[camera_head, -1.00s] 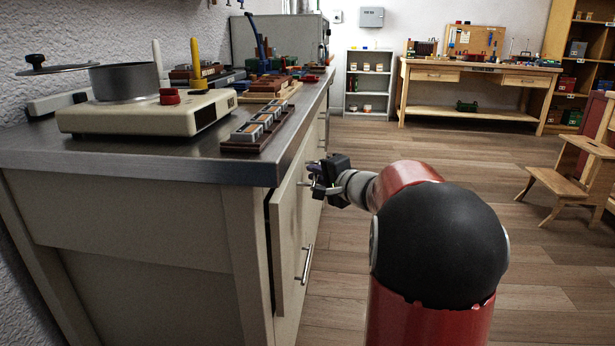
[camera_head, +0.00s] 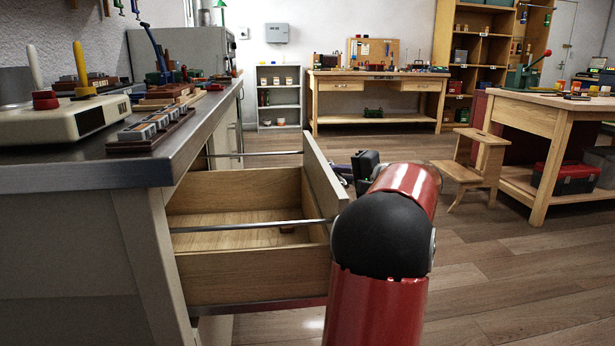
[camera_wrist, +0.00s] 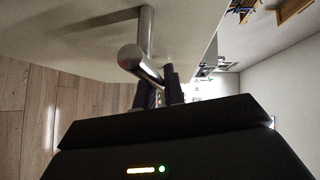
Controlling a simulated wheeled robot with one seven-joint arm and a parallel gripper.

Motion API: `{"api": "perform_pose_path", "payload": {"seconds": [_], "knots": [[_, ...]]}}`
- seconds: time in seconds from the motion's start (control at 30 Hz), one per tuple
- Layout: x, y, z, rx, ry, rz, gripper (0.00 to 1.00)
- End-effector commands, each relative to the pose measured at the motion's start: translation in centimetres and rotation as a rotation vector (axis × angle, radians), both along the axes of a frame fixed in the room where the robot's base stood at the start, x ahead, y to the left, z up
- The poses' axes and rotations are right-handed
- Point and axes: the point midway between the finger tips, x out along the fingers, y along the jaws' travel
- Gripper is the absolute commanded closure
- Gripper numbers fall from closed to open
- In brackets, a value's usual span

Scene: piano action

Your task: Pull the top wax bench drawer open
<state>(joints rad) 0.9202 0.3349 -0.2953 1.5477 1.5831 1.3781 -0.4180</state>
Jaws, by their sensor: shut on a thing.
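The top drawer (camera_head: 255,276) of the wax bench (camera_head: 75,172) stands well out from the cabinet in the head view. Its wooden inside shows, with a metal rod along each side. The drawer's front panel (camera_head: 322,188) faces my arm. My gripper (camera_wrist: 162,92) is at the outer side of this panel, shut on the metal bar handle (camera_wrist: 132,58), which shows in the wrist view. In the head view the drawer front and my red arm hide most of the handle and the fingers.
On the bench top are a cream heater unit (camera_head: 75,118) and a small rack (camera_head: 150,131). A wooden step stool (camera_head: 472,166) and a workbench (camera_head: 540,115) stand to the right. A grey shelf (camera_head: 279,98) stands at the back. The floor between is clear.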

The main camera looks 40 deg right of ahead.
Motion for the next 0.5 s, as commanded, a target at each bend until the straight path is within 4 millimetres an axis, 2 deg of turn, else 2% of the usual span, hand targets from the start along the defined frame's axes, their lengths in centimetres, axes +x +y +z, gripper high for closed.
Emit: {"api": "perform_pose_path", "payload": {"seconds": [0.03,0.2,0.5], "knots": [[-0.7,-1.1,-0.2,0.002,0.005,-0.003,1.0],[-2.2,-3.3,-0.1,0.002,0.004,-0.003,1.0],[-3.3,-4.9,-0.2,0.003,0.004,0.0,1.0]]}}
